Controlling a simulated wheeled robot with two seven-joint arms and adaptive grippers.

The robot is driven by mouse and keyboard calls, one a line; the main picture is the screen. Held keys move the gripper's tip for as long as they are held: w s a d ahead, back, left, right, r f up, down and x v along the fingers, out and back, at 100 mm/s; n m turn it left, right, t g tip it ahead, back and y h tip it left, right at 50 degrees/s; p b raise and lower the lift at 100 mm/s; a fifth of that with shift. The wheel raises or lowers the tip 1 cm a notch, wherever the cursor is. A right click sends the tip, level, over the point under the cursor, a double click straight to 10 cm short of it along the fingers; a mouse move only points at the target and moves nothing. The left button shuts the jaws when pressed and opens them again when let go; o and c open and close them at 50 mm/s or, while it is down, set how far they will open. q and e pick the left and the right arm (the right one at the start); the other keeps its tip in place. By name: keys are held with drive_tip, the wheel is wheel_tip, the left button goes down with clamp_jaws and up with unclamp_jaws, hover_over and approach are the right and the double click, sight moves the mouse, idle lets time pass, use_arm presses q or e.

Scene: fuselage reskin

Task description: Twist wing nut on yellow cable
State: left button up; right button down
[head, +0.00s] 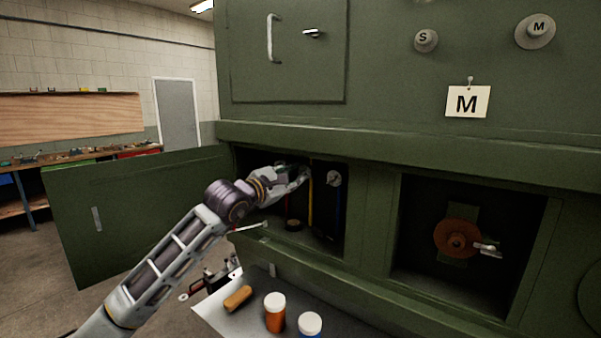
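The yellow cable (310,208) hangs vertically inside the open left compartment of the green panel. My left gripper (303,176) reaches into that compartment and is at the top of the yellow cable. The gripper covers that spot, so the wing nut on the yellow cable is hidden. I cannot tell whether the fingers are open or shut, or whether they touch the nut. A pale round fitting (334,179) shows to the right of the gripper, above a dark blue cable. My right gripper is not in view.
The compartment door (140,210) stands open to the left. A dark round object (294,225) sits on the compartment floor. The right compartment holds an orange-brown wheel (457,238). Below, a grey tray (345,326) carries an orange jar (275,312), a blue jar (310,325) and a brush-like block (238,298).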

sight(301, 173)
use_arm(q)
drive_tip(key=shift+p+x, duration=0.35)
drive_tip(key=shift+x, duration=1.45)
clamp_jaws()
